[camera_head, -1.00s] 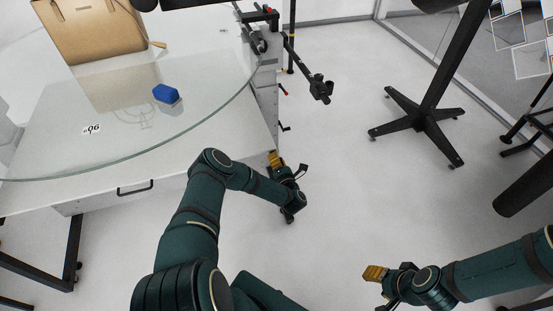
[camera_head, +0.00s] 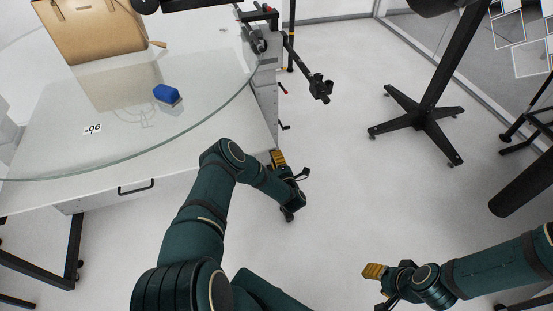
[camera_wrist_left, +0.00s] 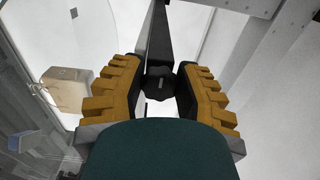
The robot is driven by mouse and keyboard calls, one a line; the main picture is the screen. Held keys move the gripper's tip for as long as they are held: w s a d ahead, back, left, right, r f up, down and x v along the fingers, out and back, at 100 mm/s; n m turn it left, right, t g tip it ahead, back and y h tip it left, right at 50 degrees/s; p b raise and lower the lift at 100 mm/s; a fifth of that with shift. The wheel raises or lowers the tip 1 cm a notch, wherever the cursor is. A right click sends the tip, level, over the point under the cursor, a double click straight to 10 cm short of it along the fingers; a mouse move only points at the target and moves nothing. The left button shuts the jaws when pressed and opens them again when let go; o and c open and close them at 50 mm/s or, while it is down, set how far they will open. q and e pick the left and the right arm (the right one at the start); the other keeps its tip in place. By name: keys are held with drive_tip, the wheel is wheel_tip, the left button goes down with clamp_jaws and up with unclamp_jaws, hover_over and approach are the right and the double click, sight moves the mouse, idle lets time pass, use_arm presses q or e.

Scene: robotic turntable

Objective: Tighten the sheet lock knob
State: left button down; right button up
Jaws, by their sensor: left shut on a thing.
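The sheet lock knob (camera_wrist_left: 160,84) is a black lobed knob in the left wrist view, at the end of a dark bar. My left gripper (camera_wrist_left: 160,92) has its yellow fingers on both sides of the knob and is shut on it. In the head view my left gripper (camera_head: 280,162) is at the turntable's right front corner, and the knob cannot be made out there. My right gripper (camera_head: 376,272) is low at the right, over the floor and away from the turntable. Only one yellow finger shows clearly.
The turntable's round glass top (camera_head: 60,168) carries a tan bag (camera_head: 95,32) and a blue block (camera_head: 166,93). A black jointed arm (camera_head: 318,88) sticks out right of the table. A black stand (camera_head: 425,118) is on the floor. Floor between is clear.

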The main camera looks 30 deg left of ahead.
use_arm(q)
drive_tip(key=c, duration=0.6)
unclamp_jaws()
drive_tip(key=v, duration=0.7)
drive_tip(key=shift+d, duration=0.15)
drive_tip(key=shift+s, duration=0.15)
